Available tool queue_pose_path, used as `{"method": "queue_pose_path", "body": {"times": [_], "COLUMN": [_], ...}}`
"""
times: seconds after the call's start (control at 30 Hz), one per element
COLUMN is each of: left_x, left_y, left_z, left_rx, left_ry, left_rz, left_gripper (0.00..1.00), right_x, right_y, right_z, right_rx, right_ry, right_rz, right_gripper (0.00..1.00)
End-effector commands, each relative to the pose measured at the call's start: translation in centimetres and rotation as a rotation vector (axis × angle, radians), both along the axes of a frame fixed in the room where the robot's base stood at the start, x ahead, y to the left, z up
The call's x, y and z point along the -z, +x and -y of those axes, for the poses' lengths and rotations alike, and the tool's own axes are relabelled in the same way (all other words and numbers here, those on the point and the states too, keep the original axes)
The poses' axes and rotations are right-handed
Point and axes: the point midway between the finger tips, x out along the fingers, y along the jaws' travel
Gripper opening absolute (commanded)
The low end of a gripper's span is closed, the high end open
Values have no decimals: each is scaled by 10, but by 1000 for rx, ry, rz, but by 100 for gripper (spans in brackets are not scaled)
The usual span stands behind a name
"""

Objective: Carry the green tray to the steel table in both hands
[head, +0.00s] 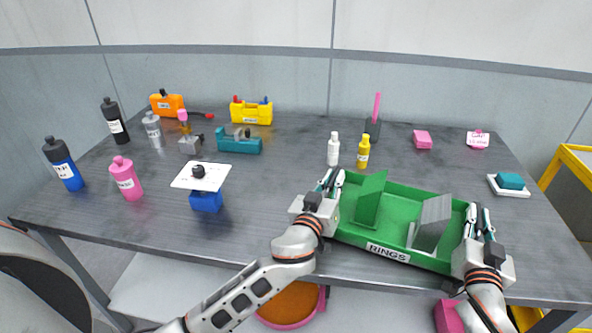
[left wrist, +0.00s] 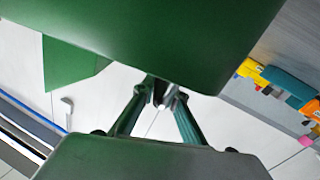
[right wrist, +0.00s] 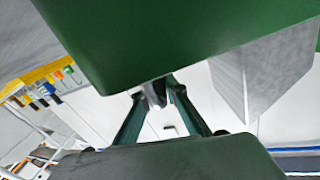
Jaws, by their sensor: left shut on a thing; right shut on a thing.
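The green tray (head: 385,243), labelled RINGS, is at the front edge of the steel table (head: 270,170). I cannot tell whether it rests on the top or is held just above it. A green plate (head: 369,200) and a grey plate (head: 430,224) stand tilted in it. My left gripper (head: 330,182) is shut on the tray's left end, and my right gripper (head: 478,220) is shut on its right end. The tray also fills the top of the left wrist view (left wrist: 150,40) and the right wrist view (right wrist: 180,40); the gripped parts are mostly hidden.
A white bottle (head: 333,149) and a yellow bottle (head: 363,152) stand just behind the tray. A teal block on a white dish (head: 509,184) is to the right. Several bottles and a blue block under a white plate (head: 206,200) are left. A yellow frame (head: 570,165) stands right of the table.

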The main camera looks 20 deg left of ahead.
Motion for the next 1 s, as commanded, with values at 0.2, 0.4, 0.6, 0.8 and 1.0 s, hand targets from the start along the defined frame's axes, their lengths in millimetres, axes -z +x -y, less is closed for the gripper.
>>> {"method": "queue_pose_path", "body": {"times": [0.2,0.4,0.6,0.8,1.0], "left_x": [9,8,9,10,10], "left_y": [0,0,-1,-21,-58], "left_z": [0,0,0,0,0], "left_rx": [-1,-1,0,0,-1], "left_ry": [1,0,0,-4,-4], "left_rz": [-3,-2,-3,-5,-6], "left_gripper": [22,29,29,29,29], "right_x": [9,8,8,9,9], "right_y": [0,0,0,0,0], "right_z": [1,0,0,0,0], "right_rx": [1,1,1,0,0], "right_ry": [-1,0,0,0,0], "right_rz": [-3,-2,-2,-3,-3], "right_gripper": [22,29,29,29,29]}}
